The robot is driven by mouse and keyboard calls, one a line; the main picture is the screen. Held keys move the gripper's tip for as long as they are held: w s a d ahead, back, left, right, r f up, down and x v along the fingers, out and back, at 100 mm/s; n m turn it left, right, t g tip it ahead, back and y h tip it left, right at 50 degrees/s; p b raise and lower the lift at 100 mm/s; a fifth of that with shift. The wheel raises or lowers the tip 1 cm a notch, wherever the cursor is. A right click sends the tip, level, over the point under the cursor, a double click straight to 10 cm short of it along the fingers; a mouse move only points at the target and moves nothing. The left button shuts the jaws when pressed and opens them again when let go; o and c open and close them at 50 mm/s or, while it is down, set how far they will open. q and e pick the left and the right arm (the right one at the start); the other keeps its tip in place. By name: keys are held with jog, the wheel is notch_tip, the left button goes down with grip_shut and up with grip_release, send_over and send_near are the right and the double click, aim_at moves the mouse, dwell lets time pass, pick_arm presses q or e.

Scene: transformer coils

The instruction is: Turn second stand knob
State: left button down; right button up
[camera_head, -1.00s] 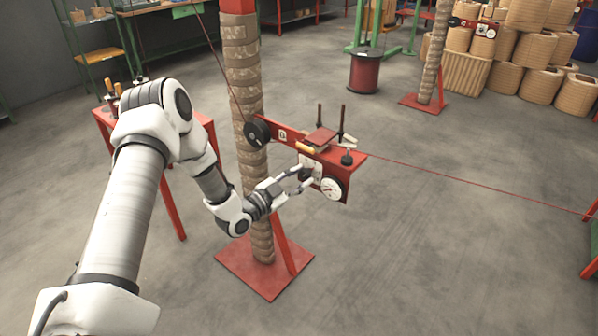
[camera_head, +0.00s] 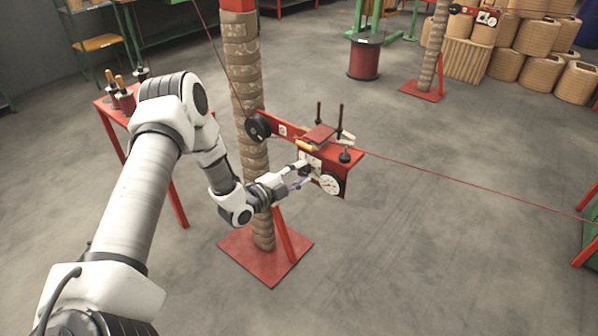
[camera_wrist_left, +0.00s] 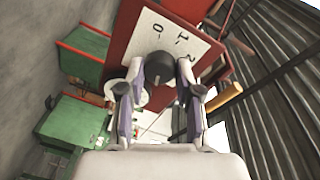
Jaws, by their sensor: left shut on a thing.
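The near stand has a wrapped post (camera_head: 246,110) with a red bracket (camera_head: 335,160) reaching right from it. A black knob (camera_wrist_left: 160,68) sits on a white plate (camera_wrist_left: 168,38) marked 0, 1 and 2 in the left wrist view. My left gripper (camera_head: 310,172) is at the bracket's front face. Its fingers stand on either side of the knob, and it is shut on the knob (camera_wrist_left: 160,68). In the head view the fingers mostly hide the knob. My right gripper is not in view.
A black pulley (camera_head: 257,127) sits on the bracket's left end, and a thin red wire (camera_head: 470,187) runs right from the stand. A red table (camera_head: 112,118) stands at left. A farther stand (camera_head: 430,60) and stacked coils (camera_head: 525,50) are at back right. The foreground floor is clear.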

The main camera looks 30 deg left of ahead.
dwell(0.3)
pick_arm(q)
jog(key=c, duration=0.8)
grip_release()
jog(key=v, duration=1.2)
jog(key=shift+a+f, duration=0.1)
